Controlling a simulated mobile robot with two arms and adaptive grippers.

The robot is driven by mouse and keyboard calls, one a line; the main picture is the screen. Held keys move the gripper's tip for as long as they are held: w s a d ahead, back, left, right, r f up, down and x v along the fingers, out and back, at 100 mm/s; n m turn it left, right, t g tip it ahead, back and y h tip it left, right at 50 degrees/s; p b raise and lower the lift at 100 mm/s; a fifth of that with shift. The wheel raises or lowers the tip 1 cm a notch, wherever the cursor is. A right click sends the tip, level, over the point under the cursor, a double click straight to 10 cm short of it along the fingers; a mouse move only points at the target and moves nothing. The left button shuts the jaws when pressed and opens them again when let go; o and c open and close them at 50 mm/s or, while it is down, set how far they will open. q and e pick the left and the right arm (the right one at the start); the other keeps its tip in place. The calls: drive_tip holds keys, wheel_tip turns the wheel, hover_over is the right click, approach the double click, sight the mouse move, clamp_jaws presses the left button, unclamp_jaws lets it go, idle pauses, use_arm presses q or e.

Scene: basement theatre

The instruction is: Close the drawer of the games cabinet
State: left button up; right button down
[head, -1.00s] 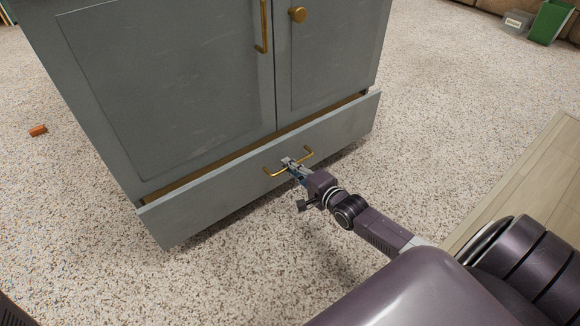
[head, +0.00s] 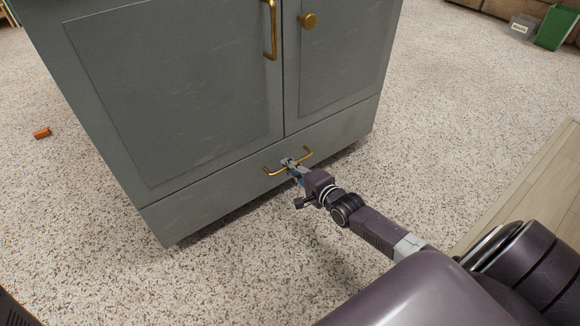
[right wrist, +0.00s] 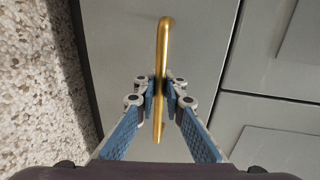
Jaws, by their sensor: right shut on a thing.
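The grey-green games cabinet (head: 170,90) stands on the carpet in the head view. Its wide bottom drawer (head: 225,190) sits level with the cabinet front, with no open gap showing above it. My right gripper (head: 293,164) is at the middle of the drawer front, shut on the brass drawer handle (head: 272,172). In the right wrist view the fingertips (right wrist: 160,88) pinch the brass bar (right wrist: 163,45) from both sides, with the drawer front (right wrist: 120,40) close behind. My left gripper is not in view.
A small orange block (head: 41,133) lies on the carpet at left. A clear bin (head: 522,27) and green bin (head: 555,28) stand far right.

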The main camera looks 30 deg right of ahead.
drive_tip(key=c, duration=2.1)
unclamp_jaws()
drive_tip(key=shift+s, duration=0.3)
drive_tip(key=v, duration=1.1)
drive_tip(key=shift+s+d+r, duration=0.15)
